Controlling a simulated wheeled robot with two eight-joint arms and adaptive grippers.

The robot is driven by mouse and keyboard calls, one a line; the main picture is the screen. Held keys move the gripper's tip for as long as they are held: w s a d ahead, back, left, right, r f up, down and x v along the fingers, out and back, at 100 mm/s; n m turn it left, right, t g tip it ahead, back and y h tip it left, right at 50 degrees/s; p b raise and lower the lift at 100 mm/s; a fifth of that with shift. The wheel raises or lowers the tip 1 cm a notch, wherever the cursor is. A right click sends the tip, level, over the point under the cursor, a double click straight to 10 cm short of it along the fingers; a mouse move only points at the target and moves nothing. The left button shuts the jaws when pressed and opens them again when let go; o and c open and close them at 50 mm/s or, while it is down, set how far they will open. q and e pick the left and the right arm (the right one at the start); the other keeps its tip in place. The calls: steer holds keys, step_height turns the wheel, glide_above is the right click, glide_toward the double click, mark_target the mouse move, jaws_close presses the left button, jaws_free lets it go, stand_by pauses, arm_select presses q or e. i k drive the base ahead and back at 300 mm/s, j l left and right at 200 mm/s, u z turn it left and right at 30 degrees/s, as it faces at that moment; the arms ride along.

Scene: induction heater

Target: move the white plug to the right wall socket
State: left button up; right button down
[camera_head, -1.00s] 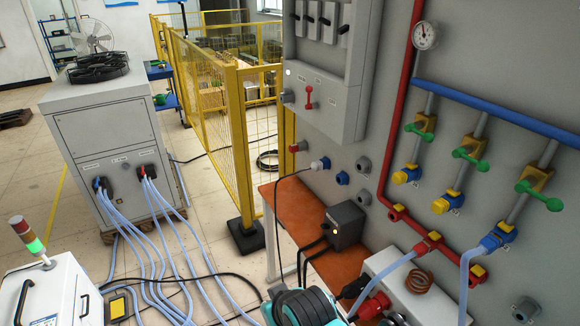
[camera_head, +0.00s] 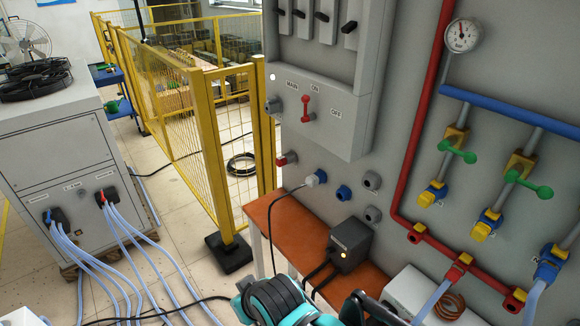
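The white plug (camera_head: 315,179), with a black cable hanging from it, sits in a socket on the grey wall panel. A blue wall socket (camera_head: 343,192) is just to its right. Farther right are two grey round sockets, an upper one (camera_head: 372,181) and a lower one (camera_head: 373,214). A teal and black part of my arm shows at the bottom edge, below the plug and apart from it. A dark piece beside it may belong to my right gripper, but its fingers cannot be made out. My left gripper is out of view.
A brown bench (camera_head: 268,212) runs below the sockets, with a black box (camera_head: 350,244) on it. A red connector (camera_head: 287,159) is left of the plug. Red pipe (camera_head: 408,170) and valves are at right. Yellow fencing (camera_head: 205,150) and a grey cabinet (camera_head: 60,150) are at left.

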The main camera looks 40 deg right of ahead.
mark_target(311, 181)
steer(key=i, duration=3.5)
steer(key=z, duration=4.8)
